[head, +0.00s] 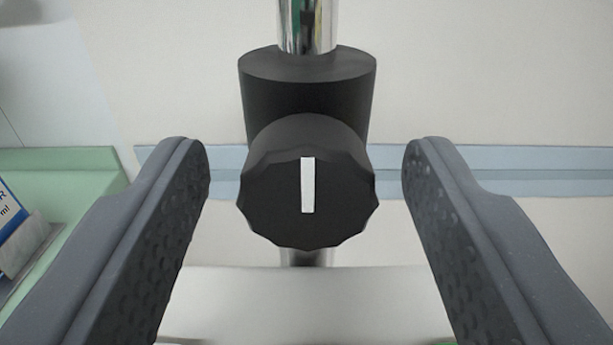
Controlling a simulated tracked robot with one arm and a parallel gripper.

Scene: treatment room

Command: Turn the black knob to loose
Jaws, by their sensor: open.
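The black knob (278,205) is in the middle of the head view, facing me. It has a scalloped edge and a white mark (308,185) that stands upright. The knob sits on the front of a black cylindrical collar (300,85) around a chrome pole (306,22). My gripper (306,165) is open. One finger is to the left of the knob and one to the right, with a clear gap on each side. Neither finger touches the knob.
A blue-grey rail (520,170) runs along the pale wall behind. A green surface (80,163) with a blue and white labelled box (12,215) is at the left. A light grey surface (300,300) lies below the knob. The space around the knob is free.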

